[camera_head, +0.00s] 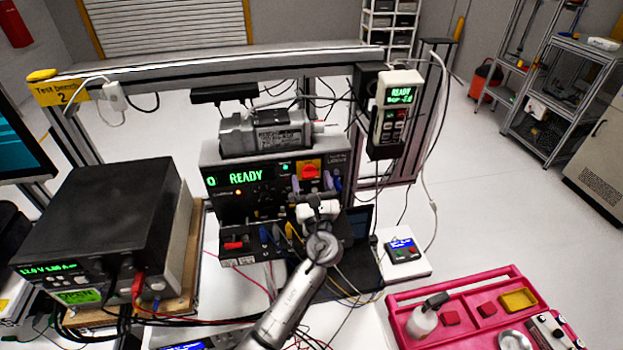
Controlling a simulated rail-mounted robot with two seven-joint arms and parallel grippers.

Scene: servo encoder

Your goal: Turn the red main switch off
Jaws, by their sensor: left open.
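The red main switch (309,171) sits on a yellow plate at the upper right of the drive unit's front panel (222,202). The panel display reads READY in green. My left gripper (316,185) is open in front of the panel, just below the switch. Its bluish fingertips are spread to the left and right of the switch's lower side. I cannot tell whether they touch it. The gripper body hides the panel's lower right part. My right gripper is not in view.
A grey motor (265,133) lies on top of the unit. A pendant (396,112) hangs at the right of the frame. A black power supply (110,210) stands at left with cables. A pink tray (400,318) is at lower right. Loose wires run below the panel.

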